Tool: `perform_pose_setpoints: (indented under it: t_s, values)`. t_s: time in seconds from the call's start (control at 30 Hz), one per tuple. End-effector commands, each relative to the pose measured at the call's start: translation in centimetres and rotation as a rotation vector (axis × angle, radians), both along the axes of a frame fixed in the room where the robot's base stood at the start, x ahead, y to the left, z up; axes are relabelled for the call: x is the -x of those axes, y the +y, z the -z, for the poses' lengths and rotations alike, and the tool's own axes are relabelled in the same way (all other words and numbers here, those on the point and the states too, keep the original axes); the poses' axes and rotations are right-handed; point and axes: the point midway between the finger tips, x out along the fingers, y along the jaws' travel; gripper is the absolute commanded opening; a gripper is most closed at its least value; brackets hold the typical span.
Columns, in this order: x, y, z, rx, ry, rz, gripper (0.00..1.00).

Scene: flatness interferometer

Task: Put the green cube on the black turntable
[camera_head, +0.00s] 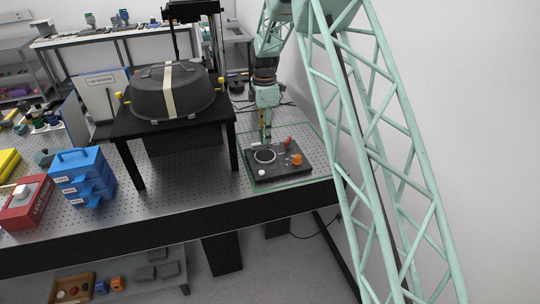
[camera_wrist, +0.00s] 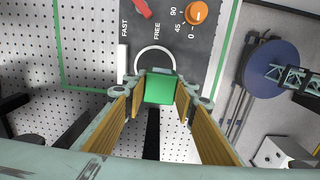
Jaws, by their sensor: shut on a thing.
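The green cube (camera_wrist: 160,88) is between the yellow-brown finger pads of my gripper (camera_wrist: 160,95) in the wrist view. My gripper is shut on it. In the head view my gripper (camera_head: 266,138) points down at the back left of a dark control panel (camera_head: 282,175); I cannot make out the cube there. A dark disc with a white ring (camera_head: 264,156), apparently the black turntable, is on the panel. The ring (camera_wrist: 154,51) is just beyond the cube in the wrist view, partly hidden by it. I cannot tell the cube's height.
The panel carries a red lever (camera_head: 288,142), an orange knob (camera_head: 297,159) and a white button (camera_head: 262,173). A black stand (camera_head: 129,133) with a domed cover (camera_head: 190,91) is left of my gripper. Blue drawers (camera_head: 83,178) are farther left. Perforated tabletop (camera_head: 205,178) is clear before the panel.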

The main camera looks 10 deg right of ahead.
Motion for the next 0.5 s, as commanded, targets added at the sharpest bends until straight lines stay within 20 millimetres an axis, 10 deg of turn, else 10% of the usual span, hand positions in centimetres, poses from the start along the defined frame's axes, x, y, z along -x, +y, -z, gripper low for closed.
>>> perform_pose_setpoints:
  t_s: [0.5]
  values:
    - [-1.28,0.52,-1.31,0.0,0.001,-0.04,0.13]
